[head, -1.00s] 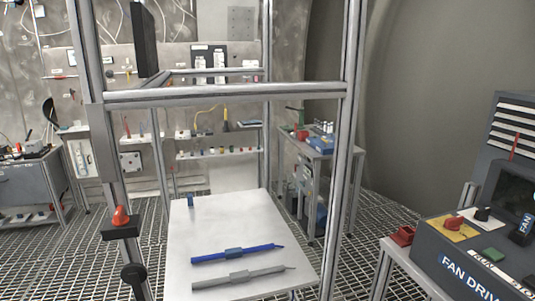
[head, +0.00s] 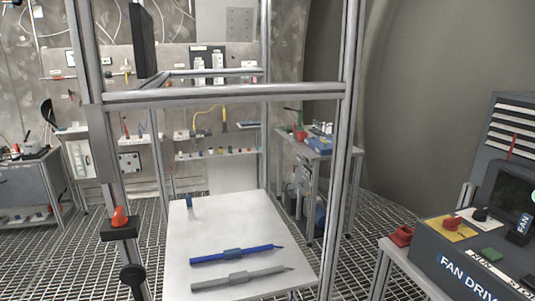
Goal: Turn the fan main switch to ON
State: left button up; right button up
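The fan drive console (head: 445,262) stands at the right edge, with "FAN DRIVE" lettering on its front, partly cut off. A red rotary switch (head: 453,224) sits on a yellow plate (head: 446,231) on the console's top left. Its exact setting is too small to read. A black knob (head: 480,215) on a white plate is just behind and right of it. A green button (head: 491,255) is nearer the front, beside a "RUN" label. Neither of my grippers shows in the head view.
An aluminium frame (head: 225,96) stands in front of me around a white table (head: 215,220). A blue tool (head: 237,254) and a grey tool (head: 240,278) lie on the table. A red block (head: 401,236) is left of the console. Grating floor is bare between table and console.

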aim_at(450, 223)
jog(key=k+z, duration=0.1)
jog(key=z, duration=0.65)
